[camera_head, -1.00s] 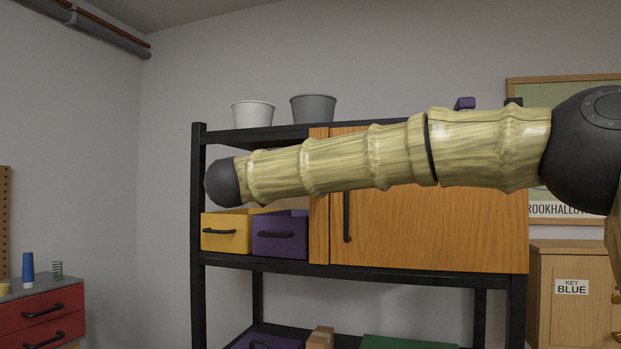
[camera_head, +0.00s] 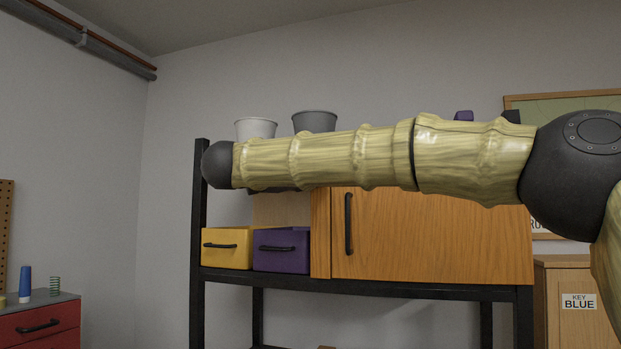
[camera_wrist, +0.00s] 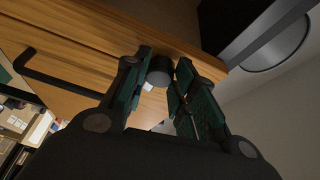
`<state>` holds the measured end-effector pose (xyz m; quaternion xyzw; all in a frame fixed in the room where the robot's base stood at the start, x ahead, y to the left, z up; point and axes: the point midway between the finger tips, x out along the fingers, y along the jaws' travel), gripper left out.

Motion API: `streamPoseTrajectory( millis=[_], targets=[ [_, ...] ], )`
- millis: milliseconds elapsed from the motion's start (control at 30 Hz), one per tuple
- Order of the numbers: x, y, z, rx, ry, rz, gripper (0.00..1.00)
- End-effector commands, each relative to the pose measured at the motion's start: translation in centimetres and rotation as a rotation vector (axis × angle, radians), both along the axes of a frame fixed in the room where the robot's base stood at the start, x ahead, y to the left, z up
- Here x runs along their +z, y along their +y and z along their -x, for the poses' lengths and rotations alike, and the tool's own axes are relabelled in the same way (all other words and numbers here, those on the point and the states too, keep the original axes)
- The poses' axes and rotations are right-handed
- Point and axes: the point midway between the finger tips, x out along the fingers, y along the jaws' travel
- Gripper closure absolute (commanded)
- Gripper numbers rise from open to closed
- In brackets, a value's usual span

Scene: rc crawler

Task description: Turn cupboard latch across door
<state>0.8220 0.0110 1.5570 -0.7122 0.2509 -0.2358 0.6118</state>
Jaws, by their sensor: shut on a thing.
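The cupboard door (camera_head: 430,240) is orange wood with a dark upright bar handle (camera_head: 348,222). It looks closed, and my arm crosses in front of its upper part. In the wrist view the wood (camera_wrist: 85,45) fills the upper left and the handle (camera_wrist: 60,84) runs at the left. My gripper (camera_wrist: 162,80) has its two green-padded fingers on either side of a dark, rounded piece, apparently the latch (camera_wrist: 160,70), at the wood's edge. My gripper is shut on it. The latch's full shape and angle are hidden. The head view shows neither gripper nor latch.
A yellow drawer bin (camera_head: 226,248) and a purple one (camera_head: 281,251) sit left of the cupboard on the black shelf rack (camera_head: 400,289). A white pot (camera_head: 256,128) and a grey pot (camera_head: 314,121) stand on top, close behind my arm.

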Motion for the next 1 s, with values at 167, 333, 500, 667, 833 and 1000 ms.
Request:
streamPoseTrajectory(
  millis=[167,333,500,667,833,1000],
  targets=[
    [0.0,0.0,0.0,-0.001,0.000,-0.001,0.97],
    [0.0,-0.1,0.0,-0.001,0.001,-0.001,0.66],
    [0.0,0.0,0.0,0.000,0.001,-0.001,0.51],
    [0.0,0.0,0.0,0.000,0.000,0.000,0.51],
    [0.0,0.4,0.4,0.001,0.000,0.000,0.51],
    [0.0,1.7,2.0,0.001,-0.001,0.001,0.51]
  ],
)
